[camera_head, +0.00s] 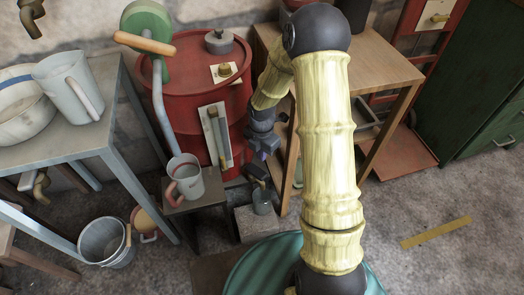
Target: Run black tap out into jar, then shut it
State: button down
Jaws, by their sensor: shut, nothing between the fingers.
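A dark tap (256,182) sticks out low beside the red drum, partly hidden by my arm's end; its handle position cannot be told. A small grey glass jar (262,203) stands upright on a pale block just below the tap. I cannot tell whether liquid is in the jar or running from the tap. My gripper (262,152), dark blue-grey, is shut and empty, above the tap and in front of the drum. Whether it touches the tap is unclear.
The red drum (190,75) carries a green hand pump (146,22). A mug (187,180) with a red handle sits on a low stand left of the tap. A bucket (105,242) stands under the grey table (30,150). A wooden bench (385,70) is at right. Floor at lower right is mostly clear.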

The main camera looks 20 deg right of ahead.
aim_at(265, 176)
notch_tip(265, 176, down, 9)
jog(key=b, duration=0.4)
jog(key=shift+r, duration=0.1)
jog(key=shift+s+d+p, duration=0.1)
jog(key=shift+s+p, duration=0.05)
jog(key=shift+p, duration=0.5)
jog(key=shift+s+d+f+p, duration=0.15)
jog(key=shift+s+f+p, duration=0.2)
jog(key=shift+p, duration=0.55)
jog(key=shift+d+f+p, duration=0.1)
jog(key=shift+f+p, duration=0.35)
jog(key=shift+f, duration=0.1)
jog(key=shift+s+f, duration=0.15)
jog(key=shift+f, duration=0.05)
jog(key=shift+s+f, duration=0.15)
dwell(1.6)
